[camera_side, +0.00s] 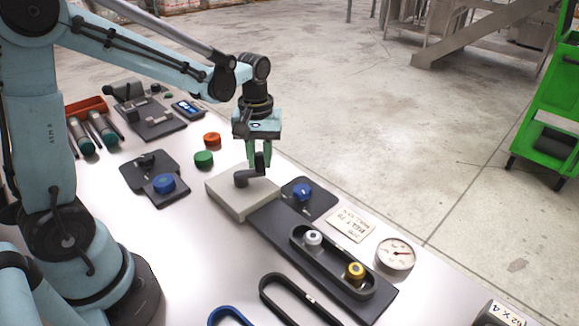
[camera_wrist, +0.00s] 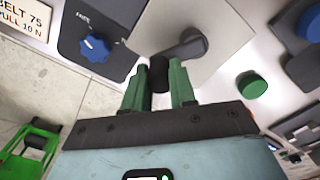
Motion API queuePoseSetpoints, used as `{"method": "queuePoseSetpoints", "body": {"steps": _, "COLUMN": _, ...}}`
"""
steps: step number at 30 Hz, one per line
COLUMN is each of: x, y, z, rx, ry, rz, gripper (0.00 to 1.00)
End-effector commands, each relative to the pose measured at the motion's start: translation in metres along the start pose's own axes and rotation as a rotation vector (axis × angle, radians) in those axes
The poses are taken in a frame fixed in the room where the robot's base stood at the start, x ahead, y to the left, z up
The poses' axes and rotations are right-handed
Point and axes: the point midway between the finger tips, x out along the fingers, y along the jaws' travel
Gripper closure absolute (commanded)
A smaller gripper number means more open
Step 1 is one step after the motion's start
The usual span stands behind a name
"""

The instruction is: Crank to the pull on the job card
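The dark crank (camera_side: 243,179) sits on a pale grey block (camera_side: 228,203); it also shows in the wrist view (camera_wrist: 186,50). My gripper (camera_side: 260,160) points down over it, with its green fingers on both sides of the upright crank handle (camera_wrist: 158,73). The fingers look closed on the handle. The job card (camera_side: 352,223) lies right of the block; in the wrist view the card (camera_wrist: 26,16) reads "BELT 75" and "PULL 10 N". A round white gauge (camera_side: 396,252) with a needle lies beyond the card; its reading is too small to tell.
A dark rail (camera_side: 270,228) runs from the block to a belt looped around silver (camera_side: 313,237) and yellow (camera_side: 355,270) pulleys. A blue knob (camera_side: 302,191) stands beside the block. Black (camera_side: 275,302) and blue (camera_side: 222,313) belts lie in front. Green (camera_side: 204,159) and orange (camera_side: 212,140) pucks lie behind.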

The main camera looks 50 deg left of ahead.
Motion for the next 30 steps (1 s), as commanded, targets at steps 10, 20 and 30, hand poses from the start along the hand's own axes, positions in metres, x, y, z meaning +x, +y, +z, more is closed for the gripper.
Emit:
{"method": "queuePoseSetpoints", "body": {"steps": 10, "x": 0.0, "y": 0.0, "z": 0.001, "rx": 0.012, "ry": 0.0, "rz": 0.0, "gripper": 1.0}}
{"method": "queuePoseSetpoints", "body": {"steps": 20, "x": 0.0, "y": 0.001, "z": 0.008, "rx": 0.162, "ry": -0.001, "rz": -0.001, "gripper": 1.0}}
{"method": "queuePoseSetpoints", "body": {"steps": 30, "x": 0.0, "y": 0.001, "z": 0.022, "rx": 0.472, "ry": -0.001, "rz": 0.0, "gripper": 1.0}}
